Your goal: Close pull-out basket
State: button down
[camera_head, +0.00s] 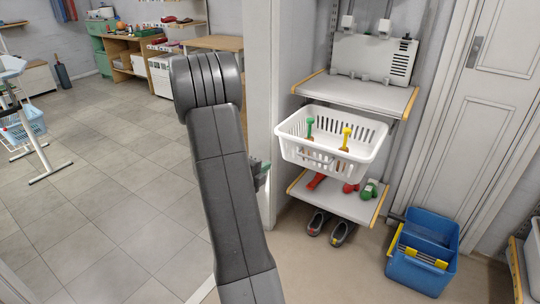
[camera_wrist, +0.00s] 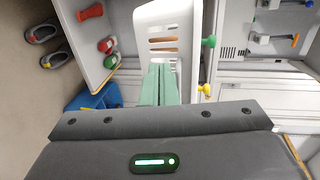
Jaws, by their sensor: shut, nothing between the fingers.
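The white slatted pull-out basket (camera_head: 335,172) sticks out from the shelf unit, between an upper and a lower shelf. It holds a green-topped and a yellow-topped item. In the wrist view its white wall (camera_wrist: 147,17) shows just beyond my fingers. My gripper (camera_wrist: 160,68) is shut with nothing between its green fingers. The fingertips are at or very close to the basket's outer side; I cannot tell if they touch. In the head view my arm hides most of the gripper, and only a small part (camera_head: 263,168) shows left of the basket.
The lower shelf (camera_head: 345,207) carries red and green dumbbells. Shoes (camera_head: 342,233) stand on the floor below. A blue bin (camera_head: 418,270) is at the lower right, by a white door (camera_head: 475,125). The upper shelf (camera_head: 360,95) sits above the basket. Open tiled floor lies left.

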aim_at(290, 149)
jog(key=x, duration=0.8)
jog(key=r+x, duration=0.1)
jog(key=x, duration=0.4)
jog(key=shift+w+d, duration=0.1)
jog(key=shift+d, duration=0.1)
jog(key=shift+w+r, duration=0.1)
jog(key=shift+d, duration=0.1)
